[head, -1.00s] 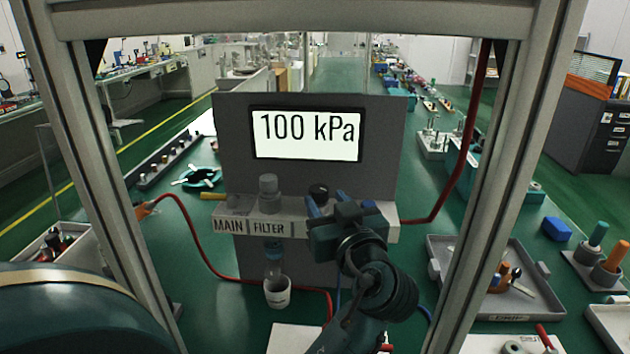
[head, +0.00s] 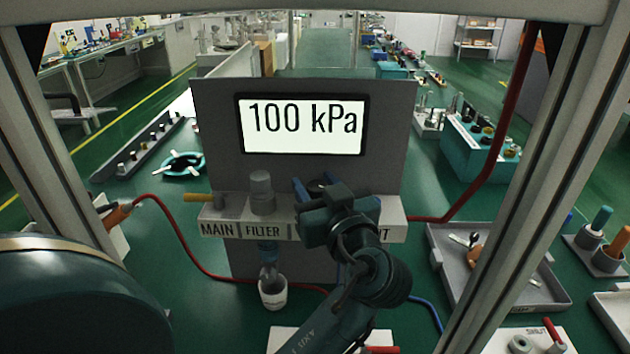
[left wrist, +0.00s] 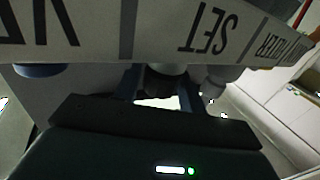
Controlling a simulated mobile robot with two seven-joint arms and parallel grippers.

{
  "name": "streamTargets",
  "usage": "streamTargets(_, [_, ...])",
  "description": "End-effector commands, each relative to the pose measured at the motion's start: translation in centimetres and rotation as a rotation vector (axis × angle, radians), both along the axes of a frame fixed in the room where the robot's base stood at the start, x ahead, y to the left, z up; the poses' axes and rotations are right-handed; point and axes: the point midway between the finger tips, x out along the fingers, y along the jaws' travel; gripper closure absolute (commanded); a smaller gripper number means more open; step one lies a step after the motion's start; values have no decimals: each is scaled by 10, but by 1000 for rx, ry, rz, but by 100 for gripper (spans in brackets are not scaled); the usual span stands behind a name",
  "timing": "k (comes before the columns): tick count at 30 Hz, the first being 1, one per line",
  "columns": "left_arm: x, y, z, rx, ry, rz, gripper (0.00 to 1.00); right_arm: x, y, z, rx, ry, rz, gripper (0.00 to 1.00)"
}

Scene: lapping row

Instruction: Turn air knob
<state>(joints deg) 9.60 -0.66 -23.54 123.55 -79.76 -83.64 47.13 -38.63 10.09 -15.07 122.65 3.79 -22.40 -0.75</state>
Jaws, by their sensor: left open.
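A dark knob (head: 318,185) stands on top of the grey labelled air unit, behind my gripper and partly hidden. My left gripper (head: 313,187) is open at this knob, with a blue finger visible beside its left side. Whether the fingers touch it I cannot tell. The display (head: 302,125) above reads 100 kPa. The label strip (head: 222,230) shows MAIN and FILTER; my gripper covers the part right of them. In the left wrist view, an inverted SET label (left wrist: 208,28) lies above my gripper's dark body. My right gripper is not in view.
A grey filter cap (head: 261,190) and a yellow lever (head: 197,197) are left of the knob. A white cup (head: 272,293) stands below the filter. Red hoses (head: 185,245) run to both sides. Metal posts (head: 62,170) frame the unit. A grey tray (head: 555,300) lies at right.

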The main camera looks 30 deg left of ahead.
Motion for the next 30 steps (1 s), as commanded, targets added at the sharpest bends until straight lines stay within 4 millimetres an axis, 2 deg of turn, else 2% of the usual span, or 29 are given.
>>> streamTargets(8, [0, 0, 0, 1, 1, 0, 60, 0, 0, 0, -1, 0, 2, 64])
streamTargets(19, [0, 0, 0, 1, 1, 1, 90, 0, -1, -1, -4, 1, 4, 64])
streamTargets(30, [-1, 0, -2, 0, 0, -68, 91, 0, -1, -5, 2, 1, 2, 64])
